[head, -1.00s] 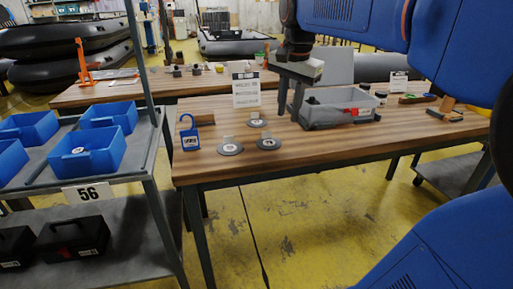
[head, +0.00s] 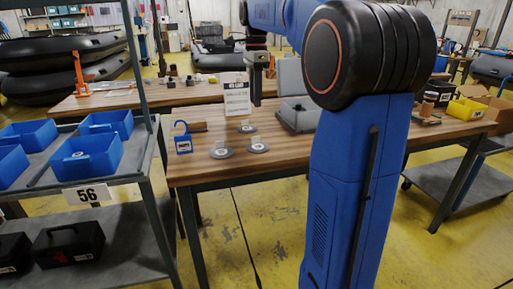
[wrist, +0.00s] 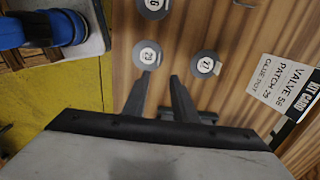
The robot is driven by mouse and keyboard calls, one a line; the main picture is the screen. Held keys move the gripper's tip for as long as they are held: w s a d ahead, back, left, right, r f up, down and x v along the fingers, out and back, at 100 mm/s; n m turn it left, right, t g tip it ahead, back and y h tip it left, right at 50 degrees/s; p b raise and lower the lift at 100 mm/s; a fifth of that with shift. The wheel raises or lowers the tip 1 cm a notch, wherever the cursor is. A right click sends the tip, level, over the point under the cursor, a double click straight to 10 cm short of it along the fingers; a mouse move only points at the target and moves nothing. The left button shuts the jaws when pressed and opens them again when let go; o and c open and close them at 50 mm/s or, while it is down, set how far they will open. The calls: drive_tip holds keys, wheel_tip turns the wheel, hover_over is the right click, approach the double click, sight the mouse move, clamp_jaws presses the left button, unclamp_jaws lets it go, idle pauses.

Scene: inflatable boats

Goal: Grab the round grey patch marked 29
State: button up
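Three round grey patches with white number discs lie on the wooden table. In the head view they are the left patch (head: 221,153), the back patch (head: 248,128) and the front right patch (head: 258,147). In the wrist view, one patch (wrist: 148,55) lies just beyond the left fingertip and seems to read 29, though the print is small. Another patch (wrist: 205,65) seems to read 27 or 21, and a third (wrist: 153,7) is cut by the top edge. My gripper (wrist: 160,76) is open and empty above the table.
A white kit card (head: 237,98) stands behind the patches; in the wrist view it lists valve 56 and patch 29. A grey crate (head: 298,116) sits to the right, partly hidden by my arm. A shelf with blue bins (head: 88,155) is left.

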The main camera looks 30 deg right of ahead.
sight(258, 144)
wheel_tip(258, 144, down, 14)
drive_tip(key=shift+s+r, duration=0.15)
drive_tip(key=shift+r, duration=0.1)
idle(0.4)
clamp_jaws()
